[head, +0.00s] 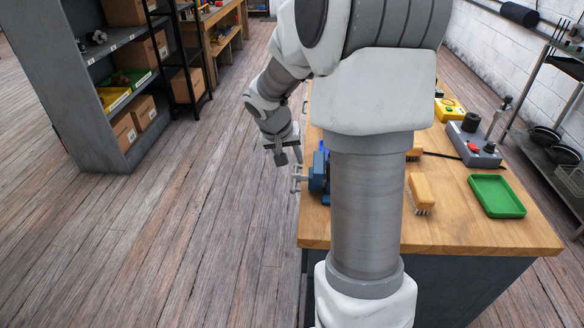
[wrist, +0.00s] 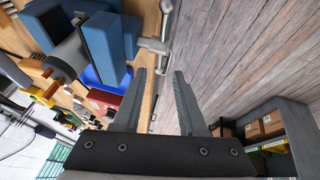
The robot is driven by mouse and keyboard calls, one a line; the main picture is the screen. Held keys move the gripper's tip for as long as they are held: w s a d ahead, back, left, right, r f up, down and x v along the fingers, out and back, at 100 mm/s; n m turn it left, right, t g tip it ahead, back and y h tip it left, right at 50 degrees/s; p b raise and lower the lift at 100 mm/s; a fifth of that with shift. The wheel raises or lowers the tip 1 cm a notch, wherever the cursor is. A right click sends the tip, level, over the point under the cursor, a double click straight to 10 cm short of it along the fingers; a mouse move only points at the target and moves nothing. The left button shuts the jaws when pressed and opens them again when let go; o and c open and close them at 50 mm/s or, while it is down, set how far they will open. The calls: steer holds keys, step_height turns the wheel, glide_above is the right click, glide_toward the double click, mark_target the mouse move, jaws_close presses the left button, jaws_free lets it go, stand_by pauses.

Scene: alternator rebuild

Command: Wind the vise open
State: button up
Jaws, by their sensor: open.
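The blue vise (head: 318,172) is at the left edge of the wooden workbench, partly hidden behind my arm in the head view. Its grey handle (head: 296,178) sticks out past the bench edge to the left. In the wrist view the blue vise (wrist: 103,40) is at upper left, and its handle bar (wrist: 152,44) lies beyond my fingertips near the top. My gripper (head: 283,158) is open and empty, just off the bench edge, above and left of the handle. In the wrist view my gripper (wrist: 157,72) shows both fingers apart with nothing between them.
The workbench (head: 450,228) also carries a brush (head: 421,192), a green tray (head: 497,196) and a grey control box (head: 474,146). A shelf unit (head: 60,82) with boxes stands far left. Open wooden floor lies between shelf and bench.

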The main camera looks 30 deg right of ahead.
mark_target(296, 170)
steer(key=x, duration=0.5)
steer(key=shift+b, duration=0.3)
jaws_close()
